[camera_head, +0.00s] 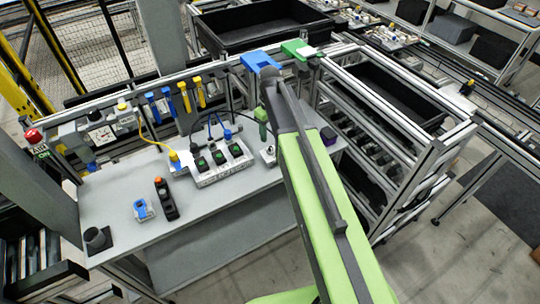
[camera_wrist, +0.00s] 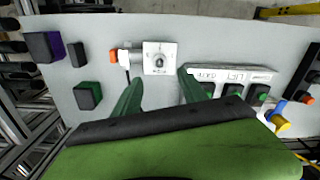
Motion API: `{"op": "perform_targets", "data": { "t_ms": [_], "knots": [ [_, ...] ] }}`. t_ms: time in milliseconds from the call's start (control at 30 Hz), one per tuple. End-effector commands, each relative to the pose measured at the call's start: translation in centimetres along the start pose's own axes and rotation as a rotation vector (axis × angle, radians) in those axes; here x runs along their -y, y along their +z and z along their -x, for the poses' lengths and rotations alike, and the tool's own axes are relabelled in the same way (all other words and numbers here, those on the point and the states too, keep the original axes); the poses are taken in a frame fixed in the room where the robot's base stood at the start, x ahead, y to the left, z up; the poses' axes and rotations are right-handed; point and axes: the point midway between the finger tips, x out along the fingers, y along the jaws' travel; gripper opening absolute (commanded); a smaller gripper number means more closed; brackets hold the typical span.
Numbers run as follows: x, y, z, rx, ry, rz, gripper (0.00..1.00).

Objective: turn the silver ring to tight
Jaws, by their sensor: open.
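A pale square fixture plate (camera_wrist: 150,47) sits on the grey table, with a small round silver ring (camera_wrist: 159,62) around a dark centre. The ring's marks are too small to read, so I cannot tell its setting. In the head view the fixture (camera_head: 268,153) is small and partly hidden by my arm. My gripper (camera_wrist: 160,88) is open, its two green fingers spread apart. In the wrist view the ring lies just beyond the gap between the fingertips, with nothing visible between them. In the head view one green finger (camera_head: 262,115) shows beside my arm.
A white panel with several green-and-black switches (camera_head: 220,165) stands left of the fixture. A purple-and-black block (camera_head: 328,136) and a green-and-black block (camera_wrist: 88,96) sit on its other side. An orange-topped black device (camera_head: 165,198) stands further left. The table's front is largely clear.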

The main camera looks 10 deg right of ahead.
Motion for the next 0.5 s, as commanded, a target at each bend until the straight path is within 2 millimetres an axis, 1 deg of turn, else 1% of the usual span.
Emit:
{"op": "perform_targets", "data": {
  "t_ms": [33, 300, 400, 500],
  "knots": [
    [0.0, 0.0, -2.2, 0.0, 0.0, 0.0, 0.5],
    [0.0, 0.0, -7.5, 0.0, 0.0, 0.0, 0.5],
    [0.1, 0.0, -8.7, 0.0, 0.0, 0.001, 0.5],
    [0.1, 0.0, -9.0, 0.0, 0.0, 0.001, 0.5]
  ]
}}
